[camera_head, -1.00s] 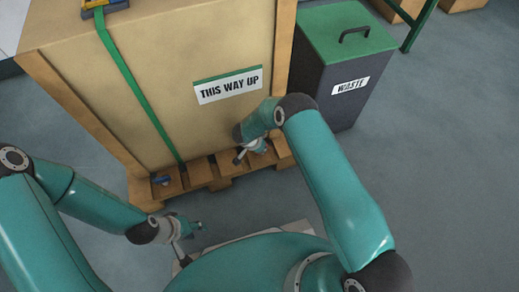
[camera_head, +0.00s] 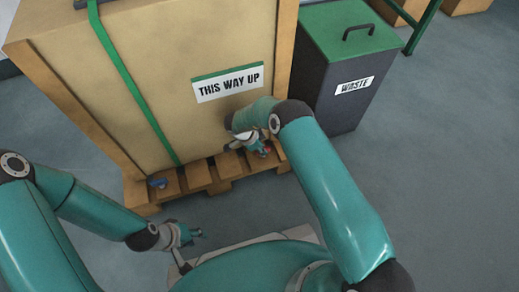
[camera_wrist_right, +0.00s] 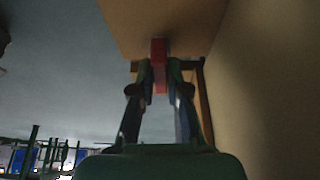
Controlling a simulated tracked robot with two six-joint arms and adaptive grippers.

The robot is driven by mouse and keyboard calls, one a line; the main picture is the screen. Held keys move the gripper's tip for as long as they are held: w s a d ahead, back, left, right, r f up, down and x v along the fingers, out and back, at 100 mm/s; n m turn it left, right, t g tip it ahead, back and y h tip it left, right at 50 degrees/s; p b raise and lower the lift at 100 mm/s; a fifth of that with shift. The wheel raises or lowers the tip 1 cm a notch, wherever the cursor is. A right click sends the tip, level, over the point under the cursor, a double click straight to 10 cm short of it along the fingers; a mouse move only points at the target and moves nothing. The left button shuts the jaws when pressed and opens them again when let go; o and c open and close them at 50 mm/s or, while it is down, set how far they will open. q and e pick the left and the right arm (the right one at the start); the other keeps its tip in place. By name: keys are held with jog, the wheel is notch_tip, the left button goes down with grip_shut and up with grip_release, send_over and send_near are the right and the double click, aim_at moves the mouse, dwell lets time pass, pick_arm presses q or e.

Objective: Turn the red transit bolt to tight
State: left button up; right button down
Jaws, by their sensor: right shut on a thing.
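The red transit bolt (camera_head: 266,151) is at the right part of the pallet, below the crate's label. In the right wrist view the red bolt (camera_wrist_right: 158,62) stands between my right fingertips against a wooden surface. My right gripper (camera_head: 262,149) is shut on it; the fingers (camera_wrist_right: 160,82) cover part of its sides. How tight the bolt sits cannot be told. My left gripper (camera_head: 201,235) hangs low in front of the pallet, away from the bolt. Its fingers are too small to tell open from shut.
The large crate (camera_head: 165,75) with a green strap stands on the wooden pallet (camera_head: 196,177). A blue piece (camera_head: 158,183) sits at the pallet's left. A waste bin (camera_head: 335,100) stands close on the right. The floor at the right is clear.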

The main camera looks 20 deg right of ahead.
jog(key=shift+s+a+f, duration=0.1)
jog(key=shift+a, duration=0.05)
jog(key=c, duration=1.2)
grip_release()
jog(key=shift+o, duration=0.2)
jog(key=v, duration=1.2)
